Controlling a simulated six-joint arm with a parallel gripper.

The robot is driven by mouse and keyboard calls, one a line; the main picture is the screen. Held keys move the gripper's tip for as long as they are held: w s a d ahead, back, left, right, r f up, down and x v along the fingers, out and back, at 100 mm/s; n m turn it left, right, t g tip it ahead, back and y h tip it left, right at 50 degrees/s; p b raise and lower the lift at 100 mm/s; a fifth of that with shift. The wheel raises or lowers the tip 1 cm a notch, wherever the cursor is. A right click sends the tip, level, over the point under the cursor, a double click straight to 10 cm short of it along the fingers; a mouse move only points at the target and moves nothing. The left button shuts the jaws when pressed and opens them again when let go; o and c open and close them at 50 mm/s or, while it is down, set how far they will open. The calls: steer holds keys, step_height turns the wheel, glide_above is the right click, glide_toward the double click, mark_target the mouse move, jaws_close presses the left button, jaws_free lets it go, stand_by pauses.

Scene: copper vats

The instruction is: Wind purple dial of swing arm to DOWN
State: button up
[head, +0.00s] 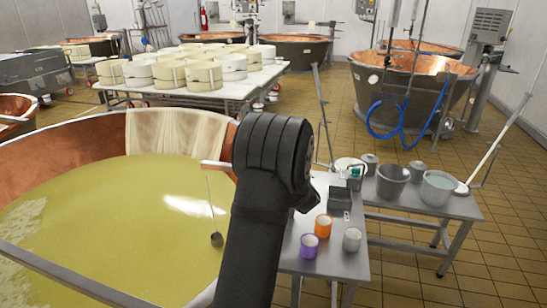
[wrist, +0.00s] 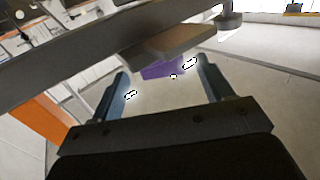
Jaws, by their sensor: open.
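The purple dial (wrist: 160,71) shows in the wrist view, partly hidden under a grey-brown block (wrist: 175,43) on a dark grey bar (wrist: 70,55) that looks like the swing arm. White arrow marks (wrist: 190,63) and a small yellow spot show around the dial. My gripper (wrist: 163,67) is open, with one finger to the left and one to the right of the dial. I cannot tell whether either finger touches it. No DOWN label is readable. In the head view my arm covers the gripper, and I cannot see the dial there.
A big copper vat (head: 65,130) of yellowish liquid fills the left of the head view. A steel table (head: 330,262) at right holds a purple cup (head: 308,246), an orange cup (head: 323,226) and a pale cup (head: 351,240). Buckets (head: 391,181) stand behind. Tiled floor is clear at far right.

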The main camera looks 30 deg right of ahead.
steer(key=shift+w+d, duration=0.15)
steer(key=shift+w, duration=0.85)
steer(key=shift+w+d, duration=0.1)
steer(key=shift+w, duration=0.85)
steer(key=c, duration=1)
steer(key=shift+o, duration=0.2)
steer(key=o, duration=1)
steer(key=shift+c, duration=0.2)
steer(key=s+a, duration=0.2)
steer(key=s, duration=1.5)
steer(key=shift+a, duration=0.4)
